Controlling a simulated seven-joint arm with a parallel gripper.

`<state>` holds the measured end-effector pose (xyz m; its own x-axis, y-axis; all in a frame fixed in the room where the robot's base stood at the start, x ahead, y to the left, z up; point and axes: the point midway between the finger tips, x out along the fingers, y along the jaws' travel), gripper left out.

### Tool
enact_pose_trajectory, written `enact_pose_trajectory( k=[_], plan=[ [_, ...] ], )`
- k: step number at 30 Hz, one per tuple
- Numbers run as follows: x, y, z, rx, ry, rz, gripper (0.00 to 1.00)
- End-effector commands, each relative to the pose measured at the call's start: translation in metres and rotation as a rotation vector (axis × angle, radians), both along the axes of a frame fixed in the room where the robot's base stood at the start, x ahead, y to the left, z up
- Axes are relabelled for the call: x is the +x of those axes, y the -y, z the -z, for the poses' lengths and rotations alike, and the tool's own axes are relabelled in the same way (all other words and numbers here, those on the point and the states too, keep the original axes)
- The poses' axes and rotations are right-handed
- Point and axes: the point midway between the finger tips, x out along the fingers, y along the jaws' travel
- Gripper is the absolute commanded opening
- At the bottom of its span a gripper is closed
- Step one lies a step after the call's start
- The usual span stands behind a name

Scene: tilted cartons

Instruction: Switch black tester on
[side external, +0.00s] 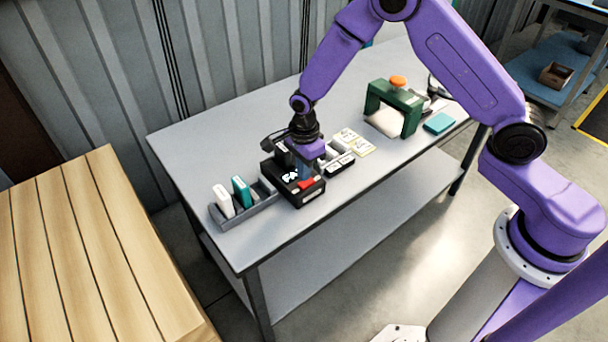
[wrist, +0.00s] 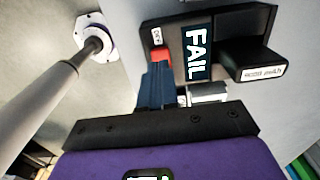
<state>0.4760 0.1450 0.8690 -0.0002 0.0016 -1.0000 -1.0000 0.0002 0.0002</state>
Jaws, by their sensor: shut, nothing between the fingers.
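The black tester (side external: 288,190) stands on the grey table between a carton rack and several small cartons. Its display (wrist: 197,52) reads FAIL in white letters. Its red switch (wrist: 161,56) is at the left of the display in the wrist view, with small lettering beside it too small to read surely. The switch also shows in the side view (side external: 306,183). My gripper (wrist: 158,70) is shut and empty, pointing down over the tester. Its blue fingertips are at the switch and partly cover it; I cannot tell whether they touch it.
A grey rack (side external: 246,215) left of the tester holds white and teal cartons. A dark block with a white label (wrist: 262,73) juts up beside the display. Pale cartons (side external: 352,141), a green arch (side external: 400,108) and a teal box (side external: 439,122) lie to the right. The table's front edge is clear.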

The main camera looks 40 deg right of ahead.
Motion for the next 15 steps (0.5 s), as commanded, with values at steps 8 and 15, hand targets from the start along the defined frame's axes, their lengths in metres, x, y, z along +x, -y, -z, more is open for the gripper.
enact_pose_trajectory(
  k=[8, 15],
  plan=[
    [0.000, 0.000, 0.021, 0.000, -0.001, 0.000, 0.00],
    [0.000, 0.000, 0.022, 0.000, 0.001, 0.000, 0.00]
  ],
)
